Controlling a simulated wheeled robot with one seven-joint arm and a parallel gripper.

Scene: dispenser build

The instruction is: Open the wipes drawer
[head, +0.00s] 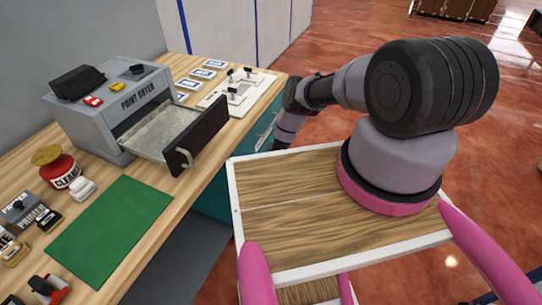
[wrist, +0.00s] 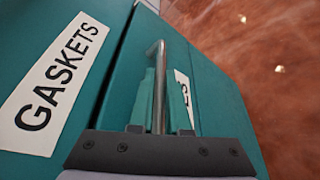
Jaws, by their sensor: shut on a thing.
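In the wrist view, my gripper (wrist: 160,108) is shut on an upright metal bar handle (wrist: 159,65) on a teal drawer front (wrist: 217,95). A white label (wrist: 184,88) on this front is mostly hidden behind my gripper; only its end, seemingly an "S", shows, so I cannot read it as wipes. The teal drawer to its left carries a "GASKETS" label (wrist: 58,80). A dark seam runs between the two fronts. I cannot tell how far the held drawer stands out. In the head view, my gripper is hidden behind a white-rimmed wooden board.
The white-rimmed wooden board (head: 285,205) fills the middle foreground. Reddish floor is open to the right.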

